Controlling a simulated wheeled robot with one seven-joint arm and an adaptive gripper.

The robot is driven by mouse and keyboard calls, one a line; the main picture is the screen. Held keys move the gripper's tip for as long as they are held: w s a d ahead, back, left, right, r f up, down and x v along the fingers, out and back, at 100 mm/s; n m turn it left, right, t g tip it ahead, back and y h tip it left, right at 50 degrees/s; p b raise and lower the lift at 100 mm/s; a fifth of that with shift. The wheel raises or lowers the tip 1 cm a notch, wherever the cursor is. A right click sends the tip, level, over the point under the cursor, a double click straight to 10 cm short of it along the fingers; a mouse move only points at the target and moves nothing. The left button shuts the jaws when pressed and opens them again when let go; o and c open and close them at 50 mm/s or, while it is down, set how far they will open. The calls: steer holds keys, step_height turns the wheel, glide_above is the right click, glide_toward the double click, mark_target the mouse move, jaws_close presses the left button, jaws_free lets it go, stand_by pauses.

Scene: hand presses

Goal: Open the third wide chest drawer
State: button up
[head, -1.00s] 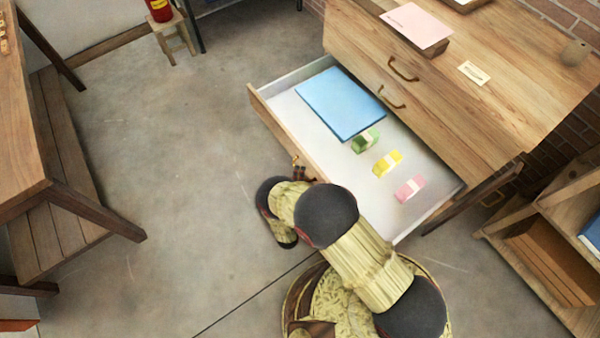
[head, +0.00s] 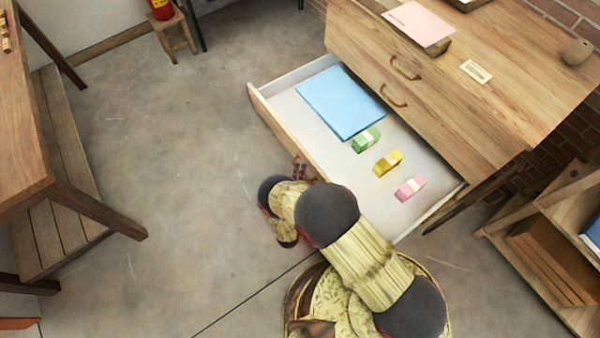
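The wide wooden chest (head: 480,75) stands at the upper right. Its third drawer (head: 310,109), below two shut drawers with brass handles, is pulled far out. Inside it lie a blue folder (head: 341,102) and green (head: 366,140), yellow (head: 388,162) and pink (head: 410,188) banded bundles. My gripper (head: 299,169) is at the outer side of the drawer's front, near its middle. Its fingers are small and partly hidden by my wrist. The third drawer's handle cannot be made out, and I cannot tell whether the fingers touch the front.
A wooden table (head: 22,130) with a slatted lower shelf stands at the left. A shelf unit (head: 550,240) stands at the lower right. A small stool (head: 176,40) with a red can is at the back. The floor (head: 170,150) between table and drawer is clear.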

steer(key=s+a, duration=0.1)
steer(key=s, duration=1)
steer(key=shift+s+a+f, duration=0.4)
steer(key=shift+f, duration=0.05)
